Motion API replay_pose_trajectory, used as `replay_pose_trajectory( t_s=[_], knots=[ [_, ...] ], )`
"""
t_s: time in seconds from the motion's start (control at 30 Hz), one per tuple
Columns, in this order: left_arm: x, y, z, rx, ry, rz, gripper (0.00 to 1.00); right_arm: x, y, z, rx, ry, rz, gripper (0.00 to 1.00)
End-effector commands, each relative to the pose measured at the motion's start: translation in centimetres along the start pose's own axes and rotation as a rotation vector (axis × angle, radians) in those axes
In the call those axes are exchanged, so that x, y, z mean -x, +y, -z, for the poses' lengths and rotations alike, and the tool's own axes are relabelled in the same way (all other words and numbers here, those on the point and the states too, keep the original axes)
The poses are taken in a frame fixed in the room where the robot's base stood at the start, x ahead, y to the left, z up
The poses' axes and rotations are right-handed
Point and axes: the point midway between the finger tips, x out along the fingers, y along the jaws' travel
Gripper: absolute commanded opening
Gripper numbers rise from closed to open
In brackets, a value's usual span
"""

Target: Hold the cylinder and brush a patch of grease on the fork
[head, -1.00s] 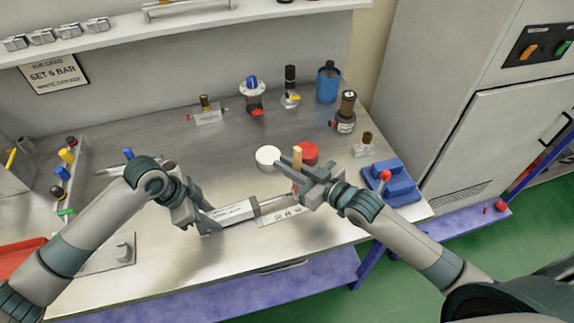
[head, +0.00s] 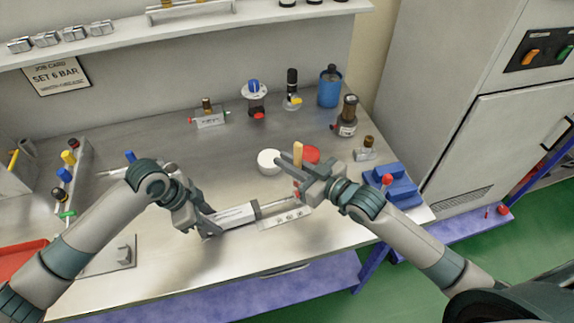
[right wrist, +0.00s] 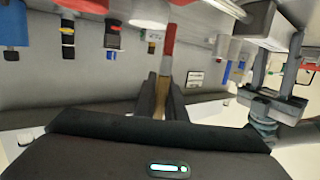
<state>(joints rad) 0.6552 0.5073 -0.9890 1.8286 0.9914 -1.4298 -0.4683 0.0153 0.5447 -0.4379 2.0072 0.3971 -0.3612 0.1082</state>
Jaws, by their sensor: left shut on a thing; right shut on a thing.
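The cylinder (head: 236,215) lies near the front of the bench, with its rod pointing right. My left gripper (head: 208,224) is shut on its left end. My right gripper (head: 290,172) is shut on a brush (head: 298,154) with a wooden handle, held upright above the rod end. In the right wrist view the brush (right wrist: 168,48) shows a red part beyond the fingers. The fork at the rod end is mostly hidden by my right gripper, so I cannot tell whether the brush touches it or whether grease is on it. A white round tin (head: 268,162) stands behind the rod.
A red round lid or tin (head: 311,154) is beside the white tin, partly behind my right gripper. A blue fixture (head: 395,187) stands at the right edge. A blue bottle (head: 329,90) and several small fittings line the back. A red tray (head: 20,258) is at the left.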

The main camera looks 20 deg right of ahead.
Motion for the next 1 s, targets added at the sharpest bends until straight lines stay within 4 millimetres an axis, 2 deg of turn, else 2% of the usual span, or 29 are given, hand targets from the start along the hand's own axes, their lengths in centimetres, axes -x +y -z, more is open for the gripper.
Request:
replay_pose_trajectory(
  t_s=[0.5,1.0],
  knots=[
    [0.0,0.0,0.0,0.001,0.0,0.0,0.11,0.8,0.0,4.3,0.002,0.003,0.0,0.0],
    [0.0,0.0,0.0,0.001,0.0,0.0,0.11,0.9,0.0,4.8,0.001,0.002,0.0,0.0]
  ],
)
